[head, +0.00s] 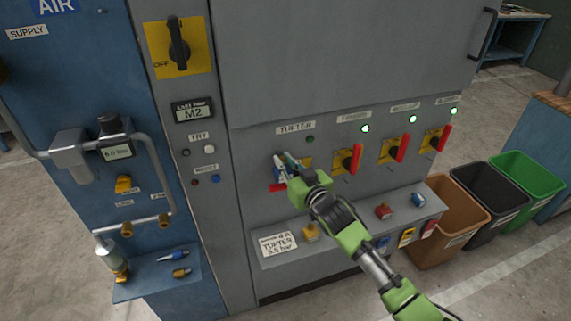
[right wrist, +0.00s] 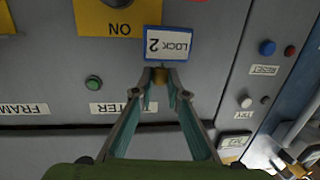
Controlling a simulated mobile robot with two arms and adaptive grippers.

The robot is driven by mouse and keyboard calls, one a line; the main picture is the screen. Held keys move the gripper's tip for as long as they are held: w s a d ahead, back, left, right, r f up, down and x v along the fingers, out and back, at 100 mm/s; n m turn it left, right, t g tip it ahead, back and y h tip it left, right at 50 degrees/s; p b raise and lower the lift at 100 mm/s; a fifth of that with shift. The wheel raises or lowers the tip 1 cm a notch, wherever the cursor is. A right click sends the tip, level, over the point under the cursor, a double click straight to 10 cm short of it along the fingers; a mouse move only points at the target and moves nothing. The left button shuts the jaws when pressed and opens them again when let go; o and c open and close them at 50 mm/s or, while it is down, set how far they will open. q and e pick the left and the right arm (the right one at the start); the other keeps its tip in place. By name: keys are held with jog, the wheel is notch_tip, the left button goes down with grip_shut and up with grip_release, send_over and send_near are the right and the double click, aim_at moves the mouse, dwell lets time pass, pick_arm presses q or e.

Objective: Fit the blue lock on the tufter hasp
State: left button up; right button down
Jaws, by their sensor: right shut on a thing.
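My right gripper (head: 288,168) reaches in front of the tufter switch, under the TUFTER label (head: 295,128). It is shut on the blue lock, whose white, blue-edged face (right wrist: 168,46) reads LOCK 2, upside down in the right wrist view. A small brass-coloured part (right wrist: 161,76) shows between my fingertips (right wrist: 161,82). In the head view the lock (head: 279,172) is small and partly covered by my gripper. The tufter switch has a yellow plate (right wrist: 117,17) reading ON and a red handle (head: 277,188). I cannot make out the hasp or whether the lock touches it. My left gripper is not in view.
The grey shelf (head: 350,232) below carries yellow (head: 311,232), red (head: 383,211) and another blue (head: 418,199) piece, with coloured tags on its front. More red-handled switches (head: 347,160) stand to the right. Bins (head: 450,215) are at the far right.

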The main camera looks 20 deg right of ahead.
jog(key=shift+b+x, duration=0.3)
jog(key=shift+x, duration=0.7)
jog(key=c, duration=1.9)
grip_release()
jog(key=shift+d+r, duration=0.1)
jog(key=shift+r, duration=0.1)
jog(key=shift+s+f, duration=0.1)
jog(key=shift+s+d, duration=0.15)
jog(key=shift+s, duration=0.35)
jog(key=v, duration=1.1)
jog(key=shift+r, duration=0.2)
jog(key=shift+w+f, duration=0.1)
